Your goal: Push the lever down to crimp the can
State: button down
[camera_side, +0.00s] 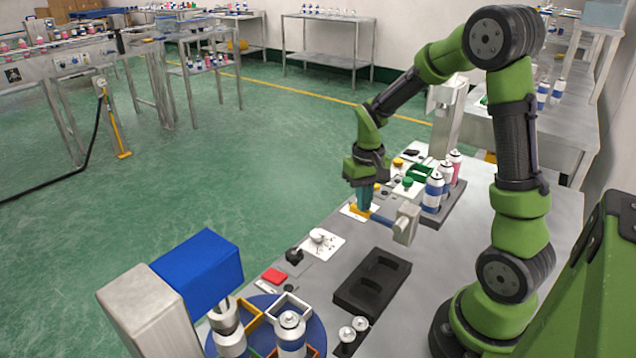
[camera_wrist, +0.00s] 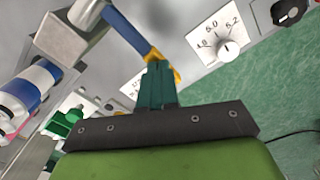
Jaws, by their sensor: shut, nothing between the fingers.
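The lever (camera_side: 378,217) is a blue bar with a yellow end, running out from a grey block (camera_side: 406,223) at the table's edge. In the wrist view the lever (camera_wrist: 128,30) reaches down to my fingertips. My gripper (camera_side: 362,203) has its teal fingers shut with nothing between them, pointing down at the yellow end. In the wrist view my gripper (camera_wrist: 157,68) overlaps that yellow end; I cannot tell whether they touch. A can (camera_side: 292,335) stands on the blue round table (camera_side: 262,301) at the front. Another can (camera_side: 228,325) stands under the blue press head (camera_side: 200,268).
A dark tray (camera_side: 372,284) with empty slots lies right of a dial plate (camera_side: 320,242). A red button (camera_side: 275,275) and black knob (camera_side: 294,255) line the table's left edge.

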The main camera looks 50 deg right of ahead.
notch_tip(320, 180, up, 13)
jog(key=shift+r, duration=0.15)
dwell(1.2)
jog(key=s+a+r+n+t+y, duration=0.1)
jog(key=s+a+t, duration=0.2)
jog(key=a, duration=0.5)
jog(key=s+a+r+n+t+y, duration=0.1)
jog(key=s+a+t, duration=0.3)
jog(key=s+a, duration=0.2)
jog(key=a, duration=0.2)
jog(key=shift+a+r, duration=0.35)
jog(key=shift+a, duration=0.05)
